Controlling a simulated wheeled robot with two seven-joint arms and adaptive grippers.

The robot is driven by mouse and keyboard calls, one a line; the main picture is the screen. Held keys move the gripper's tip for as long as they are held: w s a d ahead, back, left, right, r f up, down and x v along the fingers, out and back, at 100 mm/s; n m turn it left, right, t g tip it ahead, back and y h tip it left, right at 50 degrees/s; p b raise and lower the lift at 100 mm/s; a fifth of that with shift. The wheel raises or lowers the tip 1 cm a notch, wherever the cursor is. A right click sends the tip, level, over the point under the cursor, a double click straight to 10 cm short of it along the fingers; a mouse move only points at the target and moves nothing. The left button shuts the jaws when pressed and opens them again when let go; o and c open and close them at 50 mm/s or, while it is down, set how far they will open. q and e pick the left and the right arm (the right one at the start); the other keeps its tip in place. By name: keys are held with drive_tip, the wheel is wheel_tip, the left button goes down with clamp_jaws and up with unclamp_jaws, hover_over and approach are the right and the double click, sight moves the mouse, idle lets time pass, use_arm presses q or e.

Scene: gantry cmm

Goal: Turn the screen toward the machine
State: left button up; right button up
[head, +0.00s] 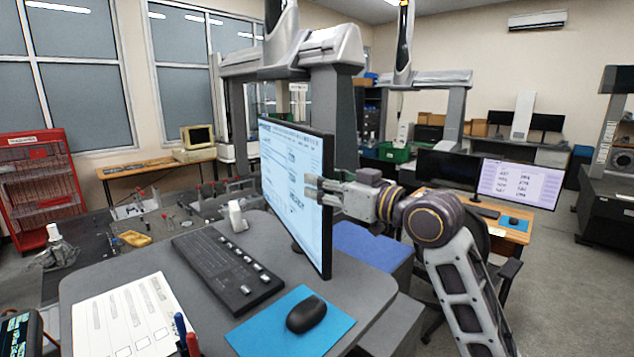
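The screen (291,170) is a large thin black-framed monitor showing a light page of text. It stands upright on the grey desk, seen at a steep angle. My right gripper (313,190) comes in from the right at the screen's right edge. Its fingers look parted and overlap the display near that edge. I cannot tell whether they touch it. The machine is a large grey gantry (334,105) behind the screen, with a dark measuring table; the screen hides part of it. My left gripper is not in view.
On the desk are a black keyboard (227,268), a blue mat (262,327) with a dark mouse (306,314), a printed sheet (128,318), pens and a small white-grey device (236,215). A second desk with a monitor (519,183) and a chair stands right. Open floor lies at far right.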

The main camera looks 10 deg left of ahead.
drive_tip(key=v, duration=0.9)
drive_tip(key=shift+s, duration=0.2)
drive_tip(key=shift+a+r, duration=0.1)
drive_tip(key=shift+a, duration=0.05)
